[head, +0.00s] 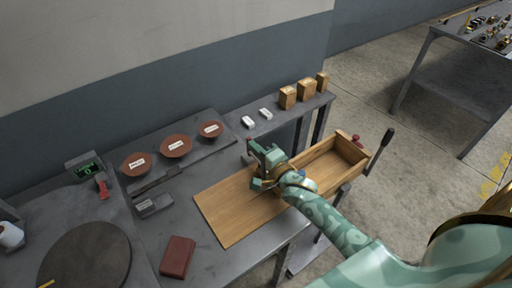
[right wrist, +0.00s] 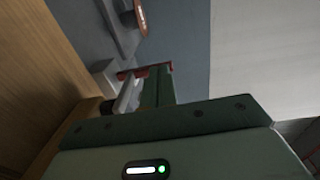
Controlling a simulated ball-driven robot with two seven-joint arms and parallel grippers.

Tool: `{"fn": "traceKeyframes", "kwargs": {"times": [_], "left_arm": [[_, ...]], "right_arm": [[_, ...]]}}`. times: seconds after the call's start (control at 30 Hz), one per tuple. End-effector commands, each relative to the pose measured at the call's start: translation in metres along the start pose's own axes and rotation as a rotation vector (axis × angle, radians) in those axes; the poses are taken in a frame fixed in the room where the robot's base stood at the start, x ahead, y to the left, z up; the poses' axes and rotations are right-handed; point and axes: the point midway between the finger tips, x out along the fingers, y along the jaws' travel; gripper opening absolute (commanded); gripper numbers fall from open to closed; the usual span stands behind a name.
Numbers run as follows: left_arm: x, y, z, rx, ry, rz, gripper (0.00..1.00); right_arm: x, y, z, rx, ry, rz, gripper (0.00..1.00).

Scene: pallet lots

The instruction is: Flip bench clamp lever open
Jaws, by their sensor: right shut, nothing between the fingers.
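A small grey metal clamp with a dark red lever (head: 252,147) stands at the back edge of the wooden board (head: 228,205). The lever also shows as a red bar in the right wrist view (right wrist: 130,73), just beyond the fingers. My right gripper (head: 264,157) is shut and empty, close beside the lever on its right. It partly hides the clamp, and I cannot tell whether it touches the lever or how far the lever is tilted. My left gripper is not in view.
An open wooden box (head: 335,160) stands right of my gripper, with a black-handled lever (head: 380,147) beside it. Several red-brown bowls (head: 176,147) stand on the back ledge. A dark red block (head: 177,257) and a round dark plate (head: 85,258) lie at front left.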

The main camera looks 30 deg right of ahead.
Motion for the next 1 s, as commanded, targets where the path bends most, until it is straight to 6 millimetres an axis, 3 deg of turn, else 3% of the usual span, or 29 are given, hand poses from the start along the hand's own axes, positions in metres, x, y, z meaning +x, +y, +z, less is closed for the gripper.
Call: {"fn": "traceKeyframes", "kwargs": {"times": [0.17, 0.33, 0.6, 0.8, 1.0], "left_arm": [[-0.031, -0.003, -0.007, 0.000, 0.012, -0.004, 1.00], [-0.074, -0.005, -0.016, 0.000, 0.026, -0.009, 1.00], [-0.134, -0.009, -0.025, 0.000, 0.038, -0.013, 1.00], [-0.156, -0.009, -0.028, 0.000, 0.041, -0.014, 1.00], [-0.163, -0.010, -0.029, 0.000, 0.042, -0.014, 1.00]], "right_arm": [[0.004, -0.013, 0.000, -0.002, 0.000, 0.060, 0.00], [0.012, -0.023, -0.001, -0.003, 0.001, 0.173, 0.00], [0.029, -0.024, 0.000, -0.002, 0.000, 0.418, 0.00], [0.042, -0.019, 0.001, 0.002, -0.001, 0.589, 0.00], [0.051, -0.014, 0.001, 0.002, -0.002, 0.725, 0.00]]}}
